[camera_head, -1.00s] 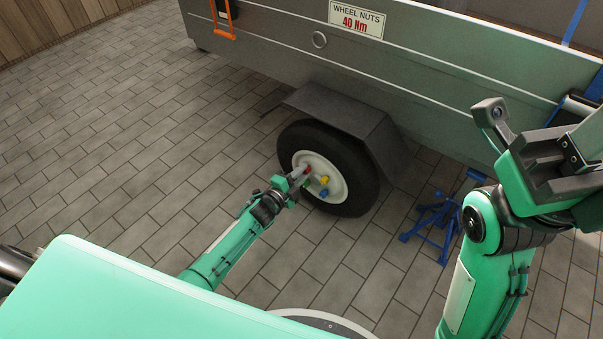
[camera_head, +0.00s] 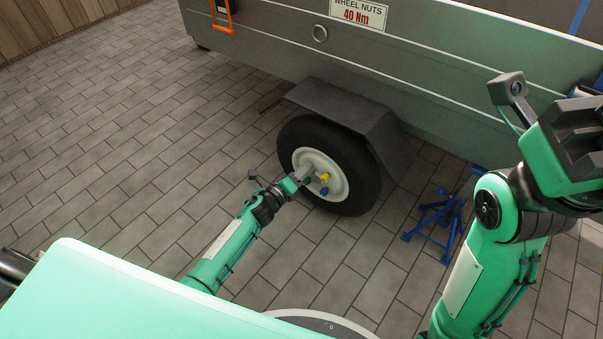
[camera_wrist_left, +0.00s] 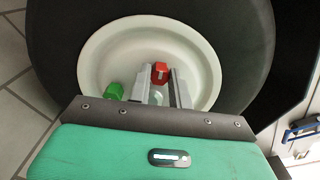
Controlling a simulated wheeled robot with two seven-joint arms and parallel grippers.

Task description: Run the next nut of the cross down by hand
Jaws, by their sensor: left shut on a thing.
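The trailer wheel (camera_head: 370,187) has a black tyre and a white rim (camera_head: 339,177). A yellow nut (camera_head: 324,176) and a blue nut (camera_head: 324,191) show on the rim in the head view. My left gripper (camera_head: 304,173) reaches the rim from the left. In the left wrist view, its two grey fingers (camera_wrist_left: 160,88) are shut on the red nut (camera_wrist_left: 159,72), which shows at their tips. The green nut (camera_wrist_left: 114,91) sits left of the fingers. The red nut is hidden in the head view. My right gripper (camera_head: 575,135) is raised at the right, away from the wheel; its jaws are unclear.
The grey trailer side (camera_head: 440,85) and dark mudguard (camera_head: 345,108) rise above the wheel. A sign (camera_head: 359,13) reads wheel nuts, 40 Nm. A blue stand (camera_head: 437,222) is on the floor right of the wheel. The paved floor (camera_head: 120,160) at left is clear.

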